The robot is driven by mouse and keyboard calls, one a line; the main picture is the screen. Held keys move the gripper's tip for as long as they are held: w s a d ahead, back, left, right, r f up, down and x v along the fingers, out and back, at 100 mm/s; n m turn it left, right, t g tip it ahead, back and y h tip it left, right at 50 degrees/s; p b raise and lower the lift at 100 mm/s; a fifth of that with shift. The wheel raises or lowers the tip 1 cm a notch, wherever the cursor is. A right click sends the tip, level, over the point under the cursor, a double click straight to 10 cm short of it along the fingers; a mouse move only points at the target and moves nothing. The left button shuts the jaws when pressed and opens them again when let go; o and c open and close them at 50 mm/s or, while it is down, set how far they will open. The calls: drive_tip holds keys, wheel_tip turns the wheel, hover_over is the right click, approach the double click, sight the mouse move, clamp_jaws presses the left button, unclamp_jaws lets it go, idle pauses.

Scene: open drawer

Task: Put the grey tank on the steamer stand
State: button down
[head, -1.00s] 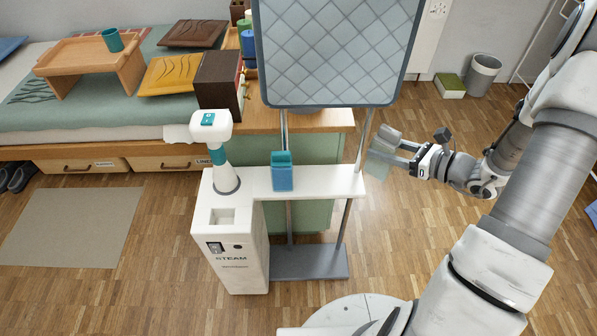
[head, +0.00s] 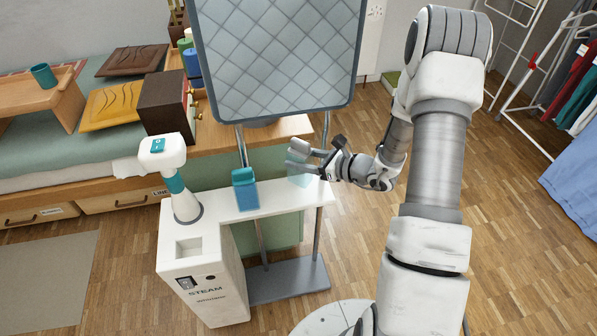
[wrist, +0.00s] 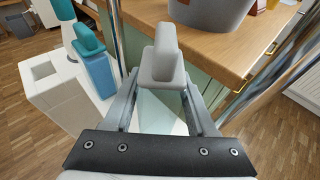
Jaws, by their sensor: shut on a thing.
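The grey tank (head: 299,147) has a grey cap and a pale see-through body; its cap also shows in the wrist view (wrist: 162,60). My gripper (head: 308,160) is shut on it, with a finger on each side in the wrist view (wrist: 160,100). The tank is upright or nearly so, by the right end of the white steamer stand (head: 285,197); I cannot tell whether it touches the shelf. The stand has a square recess (head: 190,247) in its left part, empty as far as I see. A blue tank (head: 246,195) with a teal cap stands on the shelf.
A white and teal steamer head (head: 170,170) stands at the shelf's left. A quilted board (head: 280,55) rises behind the shelf on poles. A wooden counter (head: 215,140) lies behind, with a dark box (head: 168,103) on the bed side. Clothes hang far right (head: 580,110).

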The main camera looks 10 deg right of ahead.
drive_tip(key=shift+w+a+f+b, duration=0.15)
drive_tip(key=shift+f+b, duration=0.55)
drive_tip(key=shift+f, duration=1.35)
drive_tip(key=shift+f, duration=0.25)
drive_tip(key=shift+c, duration=1)
unclamp_jaws()
drive_tip(key=shift+r, duration=0.1)
